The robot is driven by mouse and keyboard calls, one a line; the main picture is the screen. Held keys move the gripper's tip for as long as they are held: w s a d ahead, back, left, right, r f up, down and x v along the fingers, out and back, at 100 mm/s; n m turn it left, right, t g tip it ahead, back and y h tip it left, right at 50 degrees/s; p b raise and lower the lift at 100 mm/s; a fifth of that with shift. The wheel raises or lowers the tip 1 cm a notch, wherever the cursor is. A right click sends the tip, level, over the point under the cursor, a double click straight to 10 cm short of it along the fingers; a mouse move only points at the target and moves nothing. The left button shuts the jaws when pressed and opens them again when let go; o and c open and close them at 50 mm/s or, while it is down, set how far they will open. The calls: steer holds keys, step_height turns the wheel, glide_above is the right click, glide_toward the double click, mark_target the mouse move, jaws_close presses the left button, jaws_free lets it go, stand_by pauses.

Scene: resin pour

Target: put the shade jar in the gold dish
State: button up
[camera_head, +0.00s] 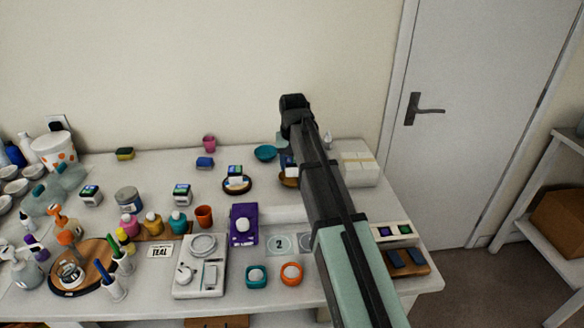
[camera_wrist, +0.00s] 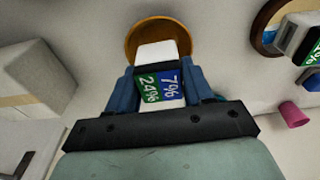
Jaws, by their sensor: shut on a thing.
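The gold dish (camera_wrist: 132,38) shows just beyond the jar's white end in the wrist view. The jar overlaps the dish there; I cannot tell whether it touches the dish. In the head view the gold dish (camera_head: 286,181) is a sliver beside my dark arm, which hides most of it and the held jar.
A teal bowl (camera_head: 265,153) and pink cup (camera_head: 209,142) stand farther back. A white box (camera_head: 360,170) stands to the right. Bottles and pots crowd the left side.

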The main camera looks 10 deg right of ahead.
mark_target(292, 163)
steer(key=shift+f, duration=1)
steer(key=shift+f, duration=0.4)
steer(key=o, duration=1.2)
steer(key=shift+r, duration=0.1)
steer(key=r, duration=0.4)
steer(key=s+r, duration=0.1)
steer(key=r, duration=0.7)
steer(key=shift+s+r, duration=0.25)
steer(key=shift+r, duration=0.05)
